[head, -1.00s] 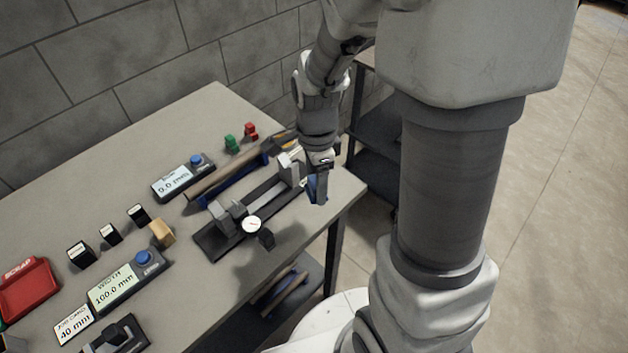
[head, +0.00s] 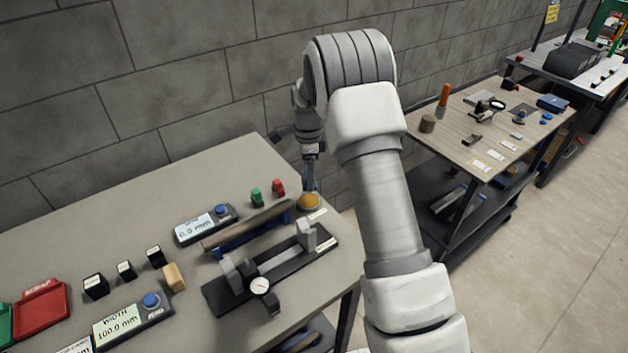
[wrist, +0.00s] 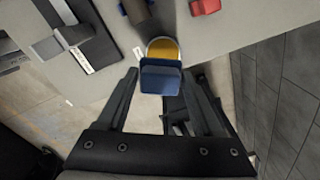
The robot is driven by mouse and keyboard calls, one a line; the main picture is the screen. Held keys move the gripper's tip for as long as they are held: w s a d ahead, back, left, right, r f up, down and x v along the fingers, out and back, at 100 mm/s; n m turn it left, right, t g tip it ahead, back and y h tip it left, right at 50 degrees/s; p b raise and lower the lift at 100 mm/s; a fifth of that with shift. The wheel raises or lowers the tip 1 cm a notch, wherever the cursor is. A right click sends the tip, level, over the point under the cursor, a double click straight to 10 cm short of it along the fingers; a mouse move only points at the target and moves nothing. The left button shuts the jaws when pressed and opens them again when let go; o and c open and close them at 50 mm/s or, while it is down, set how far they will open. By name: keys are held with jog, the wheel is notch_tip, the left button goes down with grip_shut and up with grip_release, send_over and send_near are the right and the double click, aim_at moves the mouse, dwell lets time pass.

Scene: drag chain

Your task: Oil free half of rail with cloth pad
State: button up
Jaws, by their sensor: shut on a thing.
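My gripper (head: 310,184) is shut on a blue cloth pad, which shows between the fingers in the wrist view (wrist: 160,78). The pad is over or just beside a round yellow-topped dish (head: 308,202) at the table's right end; in the wrist view it overlaps the near part of the dish (wrist: 163,47). Whether pad and dish touch, I cannot tell. The silver rail (head: 284,257) lies on a black fixture between grey blocks, left of and nearer than the dish. The fixture also shows at the upper left of the wrist view (wrist: 97,47).
A dial gauge (head: 260,285) stands at the fixture's front. A brown bar (head: 245,226) on blue supports lies behind it. Green (head: 256,197) and red (head: 278,187) blocks sit beyond. A digital display (head: 205,226) is left. A second table (head: 480,125) stands to the right.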

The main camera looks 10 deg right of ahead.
aim_at(309, 201)
jog(key=shift+w+f, duration=0.2)
jog(key=shift+w, duration=0.1)
jog(key=shift+f+b, duration=1.75)
jog(key=shift+f, duration=1.2)
jog(key=shift+f+b, duration=0.4)
jog(key=shift+f, duration=0.15)
jog(key=shift+r+p, duration=2.05)
jog(key=shift+r, duration=1.45)
jog(key=shift+r, duration=0.15)
